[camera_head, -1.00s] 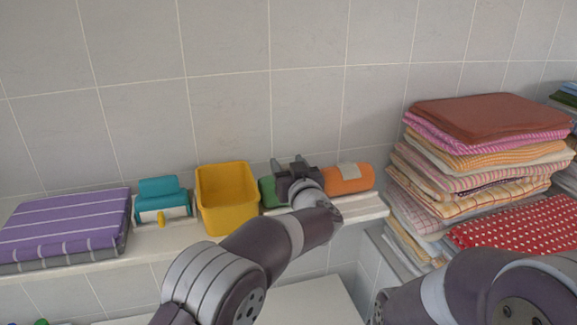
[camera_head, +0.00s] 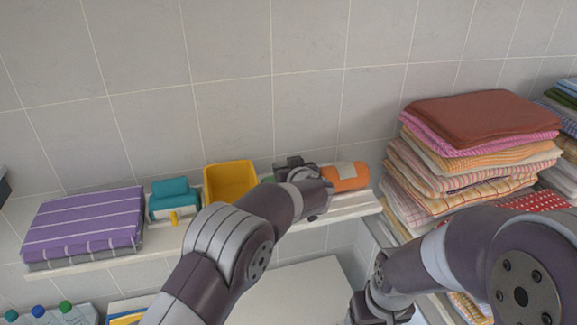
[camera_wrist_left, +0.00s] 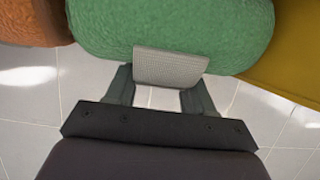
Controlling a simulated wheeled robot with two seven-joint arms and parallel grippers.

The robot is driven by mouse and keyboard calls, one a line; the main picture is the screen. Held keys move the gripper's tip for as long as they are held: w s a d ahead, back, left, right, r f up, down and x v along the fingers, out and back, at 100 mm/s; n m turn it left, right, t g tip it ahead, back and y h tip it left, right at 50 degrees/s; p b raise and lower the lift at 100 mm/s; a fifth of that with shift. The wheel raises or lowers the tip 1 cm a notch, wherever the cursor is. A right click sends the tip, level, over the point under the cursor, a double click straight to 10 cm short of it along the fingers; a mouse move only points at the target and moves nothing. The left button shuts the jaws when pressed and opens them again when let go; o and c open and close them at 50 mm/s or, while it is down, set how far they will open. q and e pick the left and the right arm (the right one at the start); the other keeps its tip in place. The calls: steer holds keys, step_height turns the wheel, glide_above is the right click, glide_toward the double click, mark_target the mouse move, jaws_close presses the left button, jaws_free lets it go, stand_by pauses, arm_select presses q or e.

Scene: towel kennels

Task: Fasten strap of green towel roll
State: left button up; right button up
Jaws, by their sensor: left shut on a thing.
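The green towel roll (camera_head: 267,179) lies on the wall shelf, mostly hidden behind my left gripper (camera_head: 291,168) in the head view. In the left wrist view the green roll (camera_wrist_left: 170,22) fills the top middle, and its light grey strap end (camera_wrist_left: 170,66) hangs at its near side. My left gripper (camera_wrist_left: 160,84) is shut on this strap end, one finger at each side, close against the roll. Whether the strap end touches the roll's surface along its whole length is not clear.
An orange roll (camera_head: 360,179) with a beige strap lies to the right, a yellow bin (camera_head: 230,181) to the left. Tall towel stacks (camera_head: 475,160) stand at the right.

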arm_select(q)
steer(key=o, duration=1)
steer(key=shift+o, duration=0.3)
steer(key=shift+w+f, duration=0.1)
arm_select(e)
steer(key=shift+w, duration=0.15)
steer(key=shift+f, duration=0.15)
arm_select(q)
steer(key=b+v, duration=0.5)
steer(key=v, duration=0.7)
steer(key=shift+s+r, duration=0.2)
steer(key=shift+s, duration=0.1)
arm_select(e)
step_height(320, 180, down, 5)
steer(key=shift+f, duration=0.15)
arm_select(q)
steer(key=shift+w+d+f+b, duration=0.1)
steer(key=shift+b, duration=0.2)
arm_select(e)
steer(key=shift+o, duration=0.4)
